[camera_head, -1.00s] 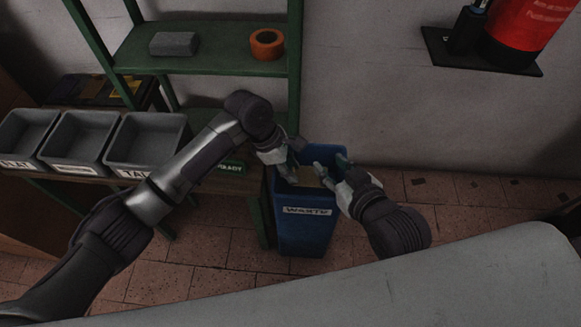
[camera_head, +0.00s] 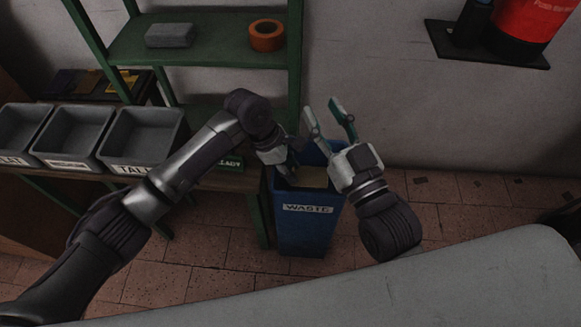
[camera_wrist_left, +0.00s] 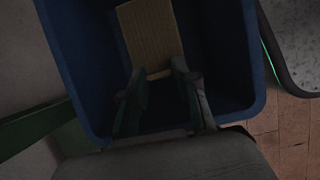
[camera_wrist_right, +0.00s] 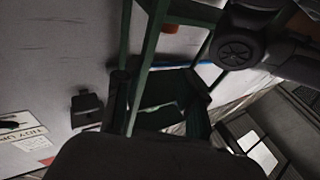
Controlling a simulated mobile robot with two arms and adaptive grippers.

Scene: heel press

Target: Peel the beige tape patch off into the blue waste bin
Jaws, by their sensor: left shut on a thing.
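The blue waste bin (camera_head: 305,233), labelled WASTE, stands on the floor beside the green shelf. The beige tape patch (camera_head: 313,178) shows inside the bin's mouth. In the left wrist view the patch (camera_wrist_left: 150,35) is a flat tan piece within the blue walls (camera_wrist_left: 78,70). My left gripper (camera_head: 293,170) reaches into the bin's mouth at its left side. In the left wrist view its fingers (camera_wrist_left: 158,72) are at the patch's lower edge, shut on it; the exact contact is dark. My right gripper (camera_head: 325,106) is open and empty above the bin's back right, fingers pointing up and left.
A green shelf (camera_head: 215,62) with a grey block (camera_head: 170,36) and an orange tape roll (camera_head: 266,36) stands behind. Several grey labelled trays (camera_head: 143,137) sit at left. A red extinguisher (camera_head: 525,25) is at upper right. Tiled floor right of the bin is clear.

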